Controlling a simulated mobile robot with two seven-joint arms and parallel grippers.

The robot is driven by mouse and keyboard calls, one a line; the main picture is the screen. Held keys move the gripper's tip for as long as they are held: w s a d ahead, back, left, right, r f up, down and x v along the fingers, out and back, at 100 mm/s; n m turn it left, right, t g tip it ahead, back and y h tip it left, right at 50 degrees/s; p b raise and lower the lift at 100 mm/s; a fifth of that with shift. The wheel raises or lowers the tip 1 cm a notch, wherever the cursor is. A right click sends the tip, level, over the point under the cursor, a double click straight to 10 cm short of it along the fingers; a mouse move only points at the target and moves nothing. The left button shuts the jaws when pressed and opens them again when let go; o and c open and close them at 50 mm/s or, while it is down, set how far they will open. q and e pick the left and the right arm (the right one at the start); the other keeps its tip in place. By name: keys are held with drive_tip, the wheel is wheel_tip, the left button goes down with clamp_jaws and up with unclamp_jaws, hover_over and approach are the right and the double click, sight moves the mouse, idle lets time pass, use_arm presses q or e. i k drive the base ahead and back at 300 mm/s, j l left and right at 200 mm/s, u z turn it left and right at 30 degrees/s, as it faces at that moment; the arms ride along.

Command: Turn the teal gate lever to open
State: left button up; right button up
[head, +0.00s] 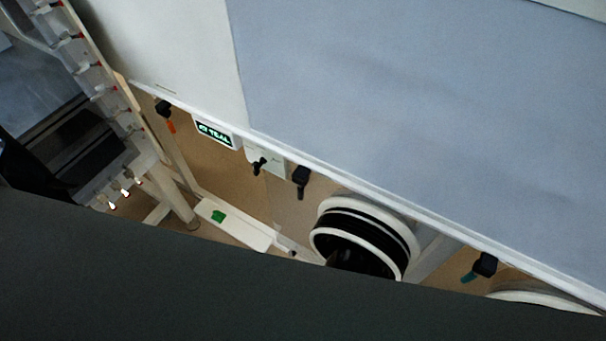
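A lever with a teal tip (470,277) and a black pivot block (485,264) hangs under the pale panel's lower edge at the lower right. Its tip points down and left. A dark sign with light green letters (214,134), which seem to include "TEAL", sits on the wall at the left centre. Right of it are a small black lever (259,165) on a white plate and another black handle (301,177). I cannot tell how these relate to a gate. Neither gripper shows.
A white-rimmed round glove port (408,240) with a dark inside stands at centre; part of another white rim (545,297) shows lower right. An orange-tipped lever (171,127) is upper left. A rack with red-tipped pegs (98,93) is at left. A large dark surface covers the bottom.

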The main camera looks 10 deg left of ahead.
sight(467, 278)
drive_tip(key=z, duration=1.4)
drive_tip(key=k+l, duration=0.1)
drive_tip(key=l, duration=0.25)
drive_tip(key=k+l+z, duration=0.15)
drive_tip(key=l, duration=0.2)
drive_tip(key=k+l, duration=0.1)
drive_tip(key=l, duration=0.25)
drive_tip(key=k+l+z, duration=0.1)
drive_tip(key=l, duration=0.25)
